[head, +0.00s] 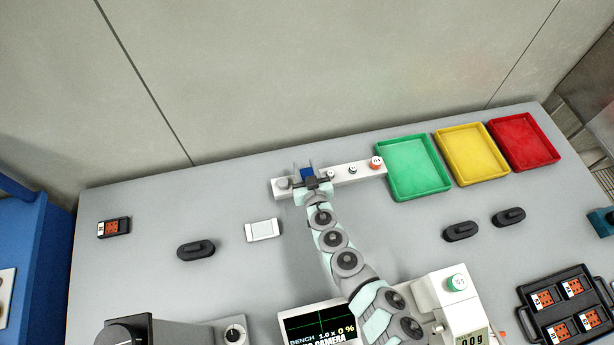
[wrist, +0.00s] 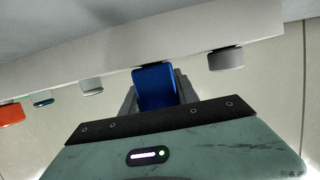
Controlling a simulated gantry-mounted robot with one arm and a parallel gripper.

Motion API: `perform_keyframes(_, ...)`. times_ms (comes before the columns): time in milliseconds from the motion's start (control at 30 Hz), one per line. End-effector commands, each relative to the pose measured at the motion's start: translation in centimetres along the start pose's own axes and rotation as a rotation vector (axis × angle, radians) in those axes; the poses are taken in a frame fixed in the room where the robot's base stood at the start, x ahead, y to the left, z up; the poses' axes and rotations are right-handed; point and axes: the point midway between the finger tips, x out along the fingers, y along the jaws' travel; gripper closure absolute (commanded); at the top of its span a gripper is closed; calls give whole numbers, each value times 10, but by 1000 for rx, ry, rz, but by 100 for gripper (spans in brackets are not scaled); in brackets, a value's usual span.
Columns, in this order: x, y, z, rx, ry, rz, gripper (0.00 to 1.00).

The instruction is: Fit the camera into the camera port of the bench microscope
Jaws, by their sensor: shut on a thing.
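A small blue block (head: 307,173), which looks like the camera, is at the white bar-shaped rack (head: 345,173) at the back of the table. My gripper (head: 311,182) is shut on it; in the wrist view the blue block (wrist: 155,88) sits between the grey fingers, its end against or very near the rack (wrist: 190,42). I cannot tell whether it is still seated. The bench microscope appears to be the grey and dark unit (head: 180,331) at the bottom edge, cut off by the frame. A screen (head: 318,325) beside it reads "BENCH 1.0 x 0 %" and "CAMERA", partly cut off. The camera port is not visible.
Several round parts, one a red-orange one (head: 376,162), stand along the rack. Green (head: 414,193), yellow (head: 473,178) and red (head: 524,166) trays lie to its right. A white device (head: 262,230), dark handled pieces (head: 196,251) and a white scale unit (head: 450,300) are nearer.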

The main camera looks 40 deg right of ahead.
Motion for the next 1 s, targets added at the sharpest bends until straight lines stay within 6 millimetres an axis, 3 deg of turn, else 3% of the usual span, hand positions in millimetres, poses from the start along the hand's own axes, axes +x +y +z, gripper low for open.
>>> perform_keyframes(300, 0, 0, 0, 0, 0, 0, 100)
perform_keyframes(767, -1, 0, -5, -1, 1, -1, 100)
perform_keyframes(1000, -11, -2, -34, -2, 1, -6, 100)
